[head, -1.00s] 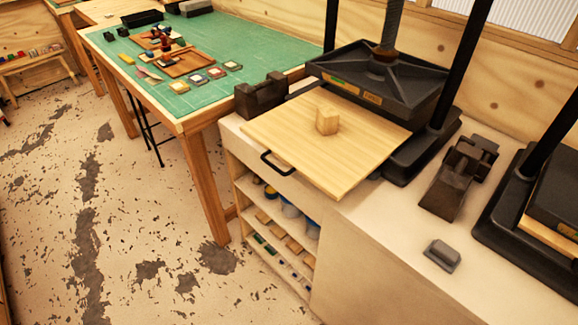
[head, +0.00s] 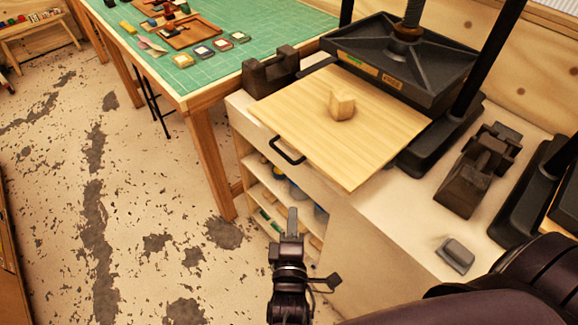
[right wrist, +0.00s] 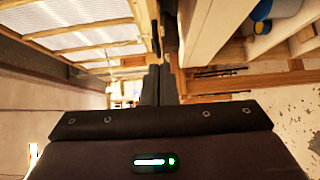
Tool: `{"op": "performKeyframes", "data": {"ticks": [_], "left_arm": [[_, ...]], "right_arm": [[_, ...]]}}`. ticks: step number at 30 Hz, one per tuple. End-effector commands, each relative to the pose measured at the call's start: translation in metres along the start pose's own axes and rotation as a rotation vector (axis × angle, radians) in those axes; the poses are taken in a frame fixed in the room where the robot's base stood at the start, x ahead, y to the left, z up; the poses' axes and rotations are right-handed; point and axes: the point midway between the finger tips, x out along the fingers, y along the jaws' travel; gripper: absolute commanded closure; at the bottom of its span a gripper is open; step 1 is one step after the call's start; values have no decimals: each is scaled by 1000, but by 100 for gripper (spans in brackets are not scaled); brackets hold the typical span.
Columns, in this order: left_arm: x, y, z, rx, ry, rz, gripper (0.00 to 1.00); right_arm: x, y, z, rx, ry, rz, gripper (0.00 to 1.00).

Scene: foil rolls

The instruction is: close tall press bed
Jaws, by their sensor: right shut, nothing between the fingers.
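The tall press (head: 400,60) stands on the cabinet at the upper right, with a dark platen and a threaded screw. Its wooden bed (head: 300,118) sticks out toward the front from under the platen, past the cabinet's front edge. A small wooden block (head: 342,105) sits on the bed. A black handle (head: 287,151) is on the bed's front edge. My right gripper (head: 292,222) is shut and empty, below and in front of the handle, apart from it. In the right wrist view its dark fingers (right wrist: 158,85) lie together. My left gripper is in neither view.
The cabinet has open shelves (head: 285,195) with jars below the bed. A green-topped table (head: 225,65) stands to the left. A dark block-like tool (head: 270,72), a dark clamp-like tool (head: 480,168) and a small grey block (head: 455,254) lie on the cabinet. The floor at left is clear.

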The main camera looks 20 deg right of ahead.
Motion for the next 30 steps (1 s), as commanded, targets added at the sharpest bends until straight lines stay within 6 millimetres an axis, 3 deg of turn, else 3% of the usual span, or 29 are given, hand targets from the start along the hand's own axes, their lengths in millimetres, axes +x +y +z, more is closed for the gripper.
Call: {"op": "performKeyframes", "data": {"ticks": [7,19,24,30], "left_arm": [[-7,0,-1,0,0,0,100],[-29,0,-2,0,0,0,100],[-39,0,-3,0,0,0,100],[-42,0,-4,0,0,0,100]], "right_arm": [[22,10,3,-13,-16,14,100],[105,12,6,-13,-16,12,100],[120,11,24,-13,-13,10,100],[127,9,32,-10,-12,9,100]]}}
